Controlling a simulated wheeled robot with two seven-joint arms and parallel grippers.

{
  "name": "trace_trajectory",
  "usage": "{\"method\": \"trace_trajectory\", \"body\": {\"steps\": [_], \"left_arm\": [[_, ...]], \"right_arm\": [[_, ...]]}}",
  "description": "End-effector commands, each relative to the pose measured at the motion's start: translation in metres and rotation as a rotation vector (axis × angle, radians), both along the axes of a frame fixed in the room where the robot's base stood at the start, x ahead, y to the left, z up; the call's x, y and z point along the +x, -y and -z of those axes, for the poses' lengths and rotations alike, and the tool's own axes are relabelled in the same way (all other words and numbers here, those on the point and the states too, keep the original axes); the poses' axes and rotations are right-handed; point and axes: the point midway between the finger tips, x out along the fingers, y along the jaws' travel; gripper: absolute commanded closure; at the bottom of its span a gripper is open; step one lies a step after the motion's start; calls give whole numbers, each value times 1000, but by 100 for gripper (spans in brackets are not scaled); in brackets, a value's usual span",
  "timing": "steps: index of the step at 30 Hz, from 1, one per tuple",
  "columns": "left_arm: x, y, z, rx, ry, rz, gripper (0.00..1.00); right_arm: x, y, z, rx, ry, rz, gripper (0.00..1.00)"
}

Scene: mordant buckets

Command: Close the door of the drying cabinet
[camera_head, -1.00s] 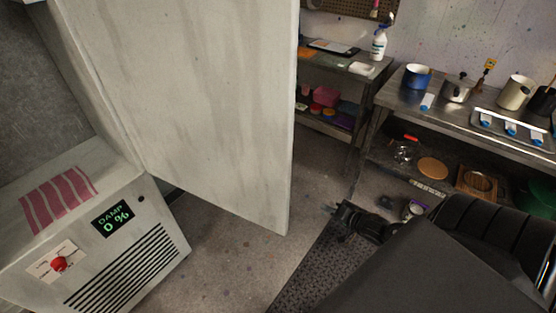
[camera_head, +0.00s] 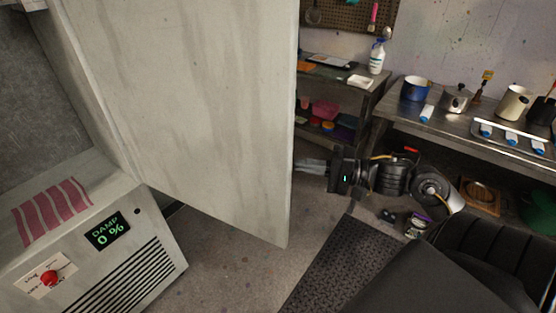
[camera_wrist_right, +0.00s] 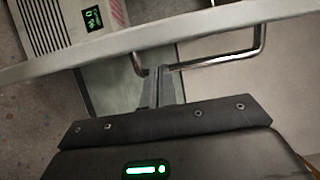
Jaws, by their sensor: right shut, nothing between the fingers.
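The drying cabinet door (camera_head: 190,110) is a large pale grey panel standing wide open in the head view. The cabinet (camera_head: 120,225) is at the left, with a damp display reading 0 %. My right gripper (camera_head: 303,164) is at the right edge of the door, its fingers shut and empty. In the right wrist view the door's edge (camera_wrist_right: 200,30) crosses as a pale band. The shut right gripper (camera_wrist_right: 158,72) points at the door just below it, beside a metal bar handle (camera_wrist_right: 230,57). I cannot tell whether the fingertips touch. My left gripper is out of view.
A metal bench (camera_head: 455,135) with pots stands at the right, and a shelf unit (camera_head: 335,80) stands behind. A dark mat (camera_head: 330,270) lies on the floor. Bare floor shows below the door.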

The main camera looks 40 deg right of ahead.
Motion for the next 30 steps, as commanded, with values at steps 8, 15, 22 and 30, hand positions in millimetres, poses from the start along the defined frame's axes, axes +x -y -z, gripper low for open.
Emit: {"method": "trace_trajectory", "body": {"steps": [8, 15, 22, 30], "left_arm": [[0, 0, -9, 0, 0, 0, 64], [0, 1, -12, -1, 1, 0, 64], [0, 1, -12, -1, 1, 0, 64], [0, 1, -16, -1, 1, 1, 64]], "right_arm": [[36, -31, -3, 2, 4, -1, 100], [52, -44, 0, 1, 0, 1, 100], [53, -46, 0, 0, 0, 1, 100], [55, -52, -1, 1, 1, 4, 100]]}}
